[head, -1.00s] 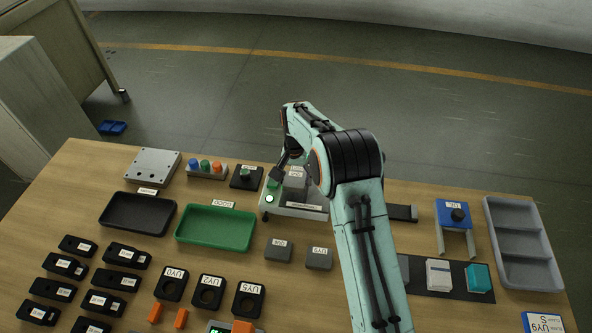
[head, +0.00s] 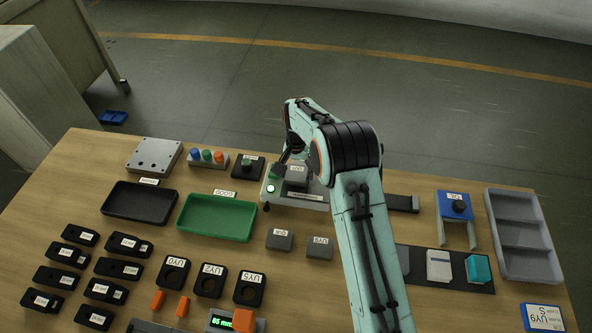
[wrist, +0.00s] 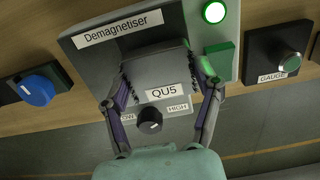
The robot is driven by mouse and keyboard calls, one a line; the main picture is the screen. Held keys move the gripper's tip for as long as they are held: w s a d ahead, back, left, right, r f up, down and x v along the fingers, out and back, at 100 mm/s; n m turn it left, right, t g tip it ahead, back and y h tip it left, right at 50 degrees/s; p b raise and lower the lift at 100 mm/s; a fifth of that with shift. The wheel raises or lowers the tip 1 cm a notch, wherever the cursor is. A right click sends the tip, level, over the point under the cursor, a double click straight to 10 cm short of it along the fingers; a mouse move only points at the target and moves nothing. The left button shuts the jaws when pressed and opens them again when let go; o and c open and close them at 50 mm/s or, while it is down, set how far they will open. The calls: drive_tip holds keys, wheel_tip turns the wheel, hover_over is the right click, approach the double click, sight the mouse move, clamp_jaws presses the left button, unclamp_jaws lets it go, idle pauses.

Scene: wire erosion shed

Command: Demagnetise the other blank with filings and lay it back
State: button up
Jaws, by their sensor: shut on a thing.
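My gripper (wrist: 164,80) is shut on a grey blank labelled QU5 (wrist: 160,72), one finger on each side. Dark specks like filings cling to the blank's left and right edges. The blank is over the grey plate of the demagnetiser (wrist: 92,58); I cannot tell whether it touches. The demagnetiser has a lit green lamp (wrist: 214,12), a green button (wrist: 219,60) and a black LOW/HIGH knob (wrist: 149,121). In the head view the blank (head: 297,177) shows beside my arm, which hides part of the demagnetiser (head: 285,199). Two other grey blanks (head: 279,239) (head: 319,247) lie on the table.
A green tray (head: 217,237) and a black tray (head: 139,222), both empty, lie at the left. A gauge block (head: 248,167) and a coloured-button box (head: 207,169) stand left of the demagnetiser. Several black holders fill the front left. A grey compartment tray (head: 521,233) lies right.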

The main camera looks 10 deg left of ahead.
drive_tip(key=shift+f, duration=0.2)
drive_tip(key=shift+d, duration=0.1)
idle(0.4)
drive_tip(key=shift+d, duration=1.25)
drive_tip(key=shift+d, duration=0.1)
drive_tip(key=shift+d, duration=1.25)
drive_tip(key=shift+d, duration=0.1)
drive_tip(key=shift+d, duration=1.3)
